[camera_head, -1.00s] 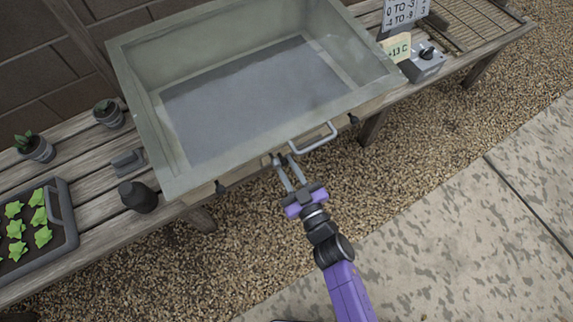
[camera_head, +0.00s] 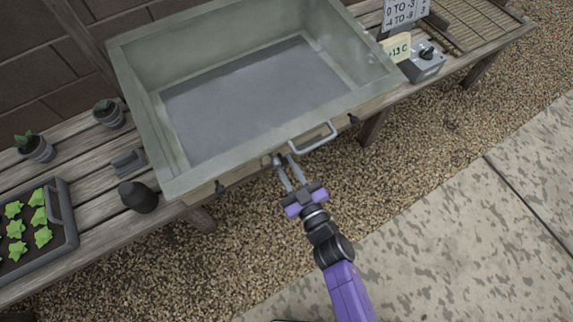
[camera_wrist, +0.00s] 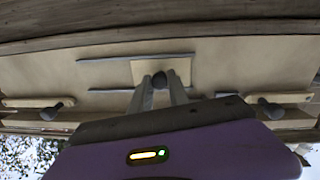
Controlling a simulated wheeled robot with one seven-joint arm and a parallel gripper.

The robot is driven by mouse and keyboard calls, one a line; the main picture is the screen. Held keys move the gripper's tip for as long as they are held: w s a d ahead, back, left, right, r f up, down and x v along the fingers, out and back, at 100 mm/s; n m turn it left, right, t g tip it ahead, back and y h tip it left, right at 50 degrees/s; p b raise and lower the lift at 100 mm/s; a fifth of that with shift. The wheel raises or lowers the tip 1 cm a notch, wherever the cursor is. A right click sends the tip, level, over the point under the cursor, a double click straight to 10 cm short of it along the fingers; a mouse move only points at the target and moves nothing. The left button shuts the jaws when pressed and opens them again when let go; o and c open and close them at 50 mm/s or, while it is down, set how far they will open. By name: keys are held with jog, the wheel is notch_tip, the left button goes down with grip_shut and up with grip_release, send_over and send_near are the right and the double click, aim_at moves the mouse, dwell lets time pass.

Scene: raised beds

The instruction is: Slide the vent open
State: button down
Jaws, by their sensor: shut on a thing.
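The vent is a pale square plate (camera_wrist: 184,72) with a dark round knob (camera_wrist: 158,79), set between two grey rails (camera_wrist: 135,58) on the front wall of the grey-green cold frame (camera_head: 180,190). In the wrist view the fingers of my gripper (camera_wrist: 159,84) stand on either side of the knob, shut on it. No opening beside the plate can be made out.
Dark knobs (camera_head: 220,187) (camera_head: 353,119) sit on the front wall to either side. A seedling tray (camera_head: 62,238), dark bottle (camera_head: 137,197) and potted plants (camera_head: 36,148) stand left on the bench. A grey control box (camera_head: 424,62) stands right. Gravel in front is clear.

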jog(key=w+d+p, duration=0.1)
jog(key=d, duration=0.1)
jog(key=w+d+p, duration=0.1)
jog(key=w+d, duration=0.1)
jog(key=w+d+p, duration=0.1)
jog(key=d+p, duration=0.1)
jog(key=shift+w+d, duration=0.25)
jog(key=shift+d, duration=0.1)
jog(key=shift+w+d+f, duration=0.1)
jog(key=shift+w+d, duration=0.15)
jog(key=shift+d, duration=0.2)
jog(key=c, duration=1.3)
grip_release()
jog(key=shift+o, duration=0.2)
jog(key=p+v, duration=0.2)
jog(key=v, duration=0.5)
jog(key=shift+s+d, duration=0.2)
jog(key=shift+s, duration=0.1)
